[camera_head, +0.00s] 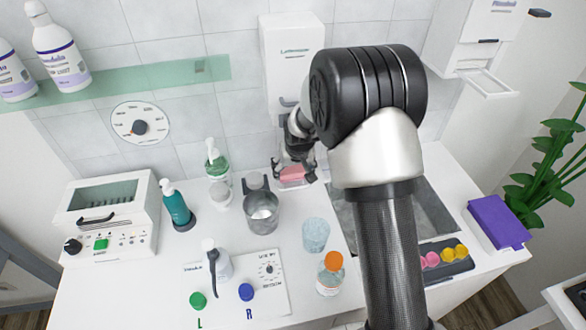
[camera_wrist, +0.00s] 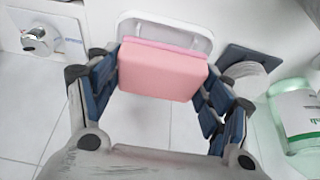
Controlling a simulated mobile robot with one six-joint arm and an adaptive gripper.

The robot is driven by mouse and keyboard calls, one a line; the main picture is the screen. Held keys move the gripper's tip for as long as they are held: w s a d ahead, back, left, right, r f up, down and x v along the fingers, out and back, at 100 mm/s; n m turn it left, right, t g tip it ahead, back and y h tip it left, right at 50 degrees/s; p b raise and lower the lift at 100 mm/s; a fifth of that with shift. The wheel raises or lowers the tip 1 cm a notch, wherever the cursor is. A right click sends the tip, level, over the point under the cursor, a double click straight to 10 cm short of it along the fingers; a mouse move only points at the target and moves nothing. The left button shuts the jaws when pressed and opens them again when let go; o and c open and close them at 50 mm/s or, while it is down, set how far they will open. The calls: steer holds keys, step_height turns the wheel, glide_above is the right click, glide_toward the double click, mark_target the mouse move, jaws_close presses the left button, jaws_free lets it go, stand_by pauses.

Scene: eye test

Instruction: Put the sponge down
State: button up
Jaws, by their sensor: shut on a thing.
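The sponge (camera_wrist: 165,72) is a pink block with a darker pink layer on its far side. In the wrist view it sits between the blue-padded fingers of my gripper (camera_wrist: 158,80), which are shut on it. In the head view my gripper (camera_head: 298,152) is near the back wall, with the pink sponge (camera_head: 291,174) low between its fingers, close to the counter. A white rounded dish (camera_wrist: 140,22) shows just beyond the sponge in the wrist view. I cannot tell whether the sponge touches it.
A clear tumbler (camera_head: 315,235) and an orange-capped jar (camera_head: 331,274) stand in front. The sink (camera_head: 440,215) is to the right. A white dispenser (camera_head: 290,60) hangs behind.

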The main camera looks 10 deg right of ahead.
steer(key=shift+f+b, duration=0.45)
steer(key=shift+f, duration=0.2)
steer(key=o, duration=0.7)
steer(key=shift+r, duration=0.1)
steer(key=shift+o, duration=0.2)
steer(key=shift+r, duration=0.1)
